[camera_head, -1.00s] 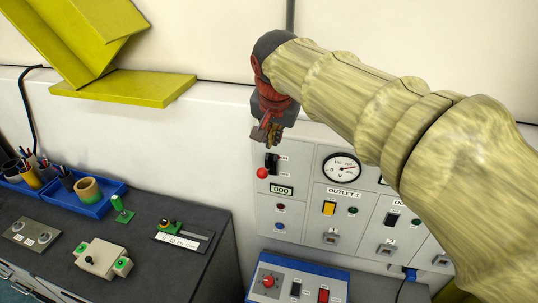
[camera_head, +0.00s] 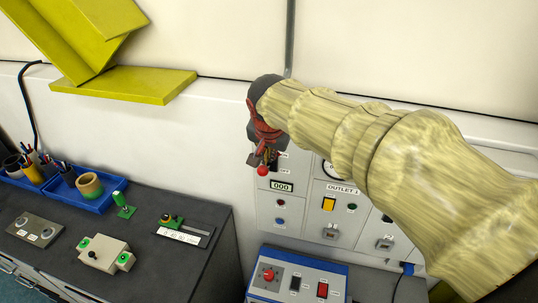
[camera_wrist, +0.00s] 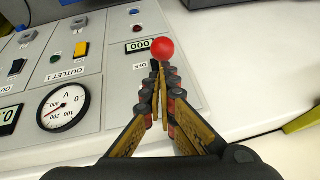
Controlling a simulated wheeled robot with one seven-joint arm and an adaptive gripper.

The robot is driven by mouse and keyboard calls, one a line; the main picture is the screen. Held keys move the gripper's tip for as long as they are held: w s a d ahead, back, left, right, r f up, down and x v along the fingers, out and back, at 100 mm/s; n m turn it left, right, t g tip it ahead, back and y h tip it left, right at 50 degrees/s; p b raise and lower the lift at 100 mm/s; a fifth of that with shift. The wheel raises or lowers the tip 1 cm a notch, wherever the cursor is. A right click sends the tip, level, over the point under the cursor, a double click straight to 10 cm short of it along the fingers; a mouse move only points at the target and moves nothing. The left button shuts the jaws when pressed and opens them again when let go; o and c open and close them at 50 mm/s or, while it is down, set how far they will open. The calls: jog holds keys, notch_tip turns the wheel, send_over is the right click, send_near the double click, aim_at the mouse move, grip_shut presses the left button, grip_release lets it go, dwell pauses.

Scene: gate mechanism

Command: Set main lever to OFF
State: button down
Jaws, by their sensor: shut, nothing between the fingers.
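The main lever's red ball knob (camera_head: 262,171) is at the upper left of the grey control panel, above the display reading 000. In the wrist view the red knob (camera_wrist: 162,49) is just beyond my fingertips, with an OFF label (camera_wrist: 140,67) on the panel beside them. My gripper (camera_head: 264,158) is above the knob in the head view, its fingers shut with nothing between them. In the wrist view the shut fingertips (camera_wrist: 155,66) are close to the knob; I cannot tell whether they touch. The lever's shaft is mostly hidden by my fingers.
A round voltmeter (camera_wrist: 63,108) and the OUTLET 1 controls (camera_head: 329,204) are beside the lever on the panel. A blue-edged control box (camera_head: 310,267) stands below. A dark bench (camera_head: 195,265) with small devices is to the left. A yellow shelf (camera_head: 130,86) is on the wall.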

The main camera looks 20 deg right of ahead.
aim_at(266, 174)
jog(key=shift+f, duration=0.1)
jog(key=shift+s+a+f+b, duration=0.15)
jog(key=shift+s+b, duration=0.1)
jog(key=shift+b, duration=0.9)
jog(key=shift+s+a+f+t+b, duration=0.1)
jog(key=shift+f+t+b, duration=0.15)
jog(key=shift+b, duration=0.5)
jog(key=shift+s+a+f+t+h+b, duration=0.1)
jog(key=shift+t+h+b, duration=0.25)
jog(key=shift+b, duration=0.4)
jog(key=f+b, duration=0.1)
jog(key=b, duration=0.2)
jog(key=s+f+t+h+b, duration=0.1)
jog(key=b, duration=0.3)
jog(key=a+f+b, duration=0.1)
jog(key=b, duration=0.3)
jog(key=shift+s+t, duration=0.3)
notch_tip(266, 174, down, 9)
jog(key=s+a+t+h+b, duration=0.1)
jog(key=t+h+b, duration=0.1)
jog(key=b, duration=2.5)
jog(key=shift+s+n+t, duration=0.3)
jog(key=shift+s+t, duration=0.05)
jog(key=shift+t, duration=0.55)
jog(key=shift+b, duration=0.35)
